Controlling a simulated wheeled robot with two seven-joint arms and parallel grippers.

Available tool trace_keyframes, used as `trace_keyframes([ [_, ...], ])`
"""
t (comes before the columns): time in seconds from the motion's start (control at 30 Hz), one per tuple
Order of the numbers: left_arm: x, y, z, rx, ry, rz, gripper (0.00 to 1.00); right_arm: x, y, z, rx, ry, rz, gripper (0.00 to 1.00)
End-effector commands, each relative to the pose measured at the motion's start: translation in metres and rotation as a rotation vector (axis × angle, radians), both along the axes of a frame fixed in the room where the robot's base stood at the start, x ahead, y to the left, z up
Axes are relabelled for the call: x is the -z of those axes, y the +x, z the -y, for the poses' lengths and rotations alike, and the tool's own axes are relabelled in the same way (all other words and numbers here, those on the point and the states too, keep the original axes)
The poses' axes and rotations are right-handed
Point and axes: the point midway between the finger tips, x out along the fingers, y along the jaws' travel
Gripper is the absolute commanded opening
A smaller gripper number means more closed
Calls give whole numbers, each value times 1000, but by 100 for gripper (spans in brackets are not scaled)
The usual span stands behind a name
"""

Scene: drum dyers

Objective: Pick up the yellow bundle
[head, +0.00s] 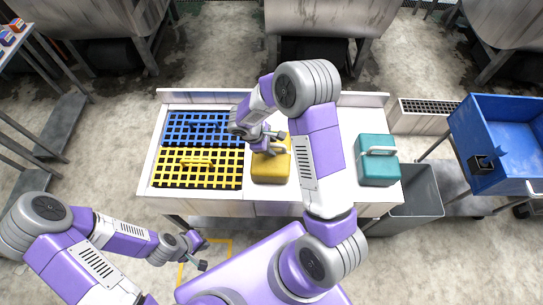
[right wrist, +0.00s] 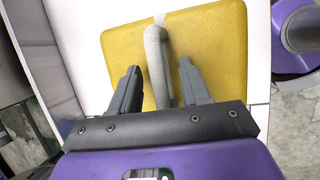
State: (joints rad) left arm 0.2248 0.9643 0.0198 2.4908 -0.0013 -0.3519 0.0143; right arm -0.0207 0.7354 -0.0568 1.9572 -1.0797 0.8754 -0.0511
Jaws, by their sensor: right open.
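The yellow bundle (head: 271,171) is a flat block lying on the white table (head: 350,125), partly hidden by my right arm. In the right wrist view the yellow bundle (right wrist: 205,50) fills the top, with a pale grey handle (right wrist: 156,60) along its top. My right gripper (head: 268,142) is over the bundle's far part. In the right wrist view my right gripper (right wrist: 160,85) is open, one finger on each side of the handle; I cannot tell whether either touches it. My left gripper (head: 203,256) is low at the left, away from the table; its jaws are too small to judge.
A blue grid (head: 195,128) and a yellow grid (head: 180,178) with handles are on the table's left. A teal bundle (head: 376,170) with a pale handle lies at the right. A grey bin (head: 424,190) and a blue cart (head: 505,112) stand right of the table.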

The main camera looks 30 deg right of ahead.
Motion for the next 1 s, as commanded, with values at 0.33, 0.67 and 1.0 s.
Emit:
trace_keyframes([
  [0.33,0,0,0,0,0,0,0,0,0,0,0,0,0,5],
  [0.67,0,0,0,0,0,0,0,-1,0,0,0,-1,-1,0],
  [1.0,0,0,0,0,0,0,0,-1,0,0,0,-1,0,0],
])
